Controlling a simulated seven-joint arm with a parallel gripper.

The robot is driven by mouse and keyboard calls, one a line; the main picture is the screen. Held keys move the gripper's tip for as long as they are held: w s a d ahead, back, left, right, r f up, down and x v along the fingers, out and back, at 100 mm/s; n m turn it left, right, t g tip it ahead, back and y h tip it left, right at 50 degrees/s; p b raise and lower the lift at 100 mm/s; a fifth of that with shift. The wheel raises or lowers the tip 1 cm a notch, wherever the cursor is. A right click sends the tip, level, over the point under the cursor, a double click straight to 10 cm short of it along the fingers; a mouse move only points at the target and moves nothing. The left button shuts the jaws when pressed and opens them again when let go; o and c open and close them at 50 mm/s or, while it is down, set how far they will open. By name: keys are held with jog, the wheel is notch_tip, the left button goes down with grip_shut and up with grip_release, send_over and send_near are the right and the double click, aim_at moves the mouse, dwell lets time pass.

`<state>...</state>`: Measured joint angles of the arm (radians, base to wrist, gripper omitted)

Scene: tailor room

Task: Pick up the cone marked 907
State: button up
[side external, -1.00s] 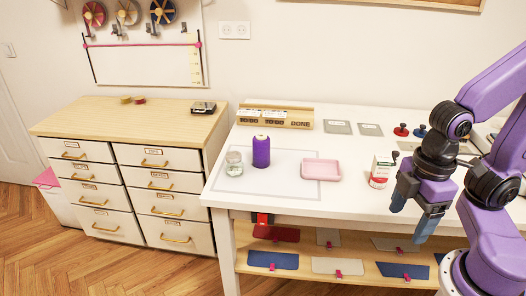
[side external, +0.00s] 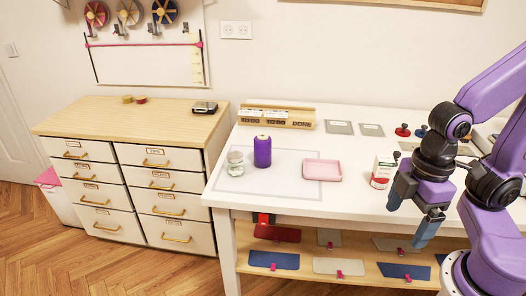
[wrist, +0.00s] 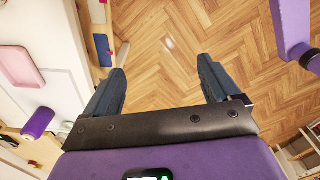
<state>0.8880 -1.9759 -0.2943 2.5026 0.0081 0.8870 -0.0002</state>
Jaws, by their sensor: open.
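A purple thread cone (side external: 262,151) stands upright on the white table, at the middle-left of the side view. It also shows at the left edge of the wrist view (wrist: 38,123). No number can be read on it. My gripper (side external: 407,224) is open and empty, well to the right of the cone, by the table's front edge. In the wrist view its two blue fingers (wrist: 161,68) are spread wide over the wooden floor, with nothing between them.
A pink tray (side external: 322,170) and a white-and-red container (side external: 382,173) lie between cone and gripper. A wooden card holder (side external: 275,118) stands behind. A shelf with fabric pieces (side external: 340,266) is below the tabletop.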

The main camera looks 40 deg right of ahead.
jog(key=w+a+f+m+t+y, duration=0.25)
jog(key=w+a, duration=0.35)
jog(key=w, duration=0.3)
jog(key=m+t+h, duration=0.5)
jog(key=m+t, duration=0.6)
send_near(267, 144)
jog(key=shift+y, duration=0.35)
jog(key=x, duration=0.5)
jog(key=d+x, duration=0.1)
jog(key=x, duration=0.1)
jog(key=shift+w+f, duration=0.1)
jog(key=shift+w, duration=0.25)
jog(key=shift+a+x, duration=0.2)
jog(key=shift+x, duration=2.35)
jog(key=shift+f, duration=0.1)
jog(key=c, duration=1.2)
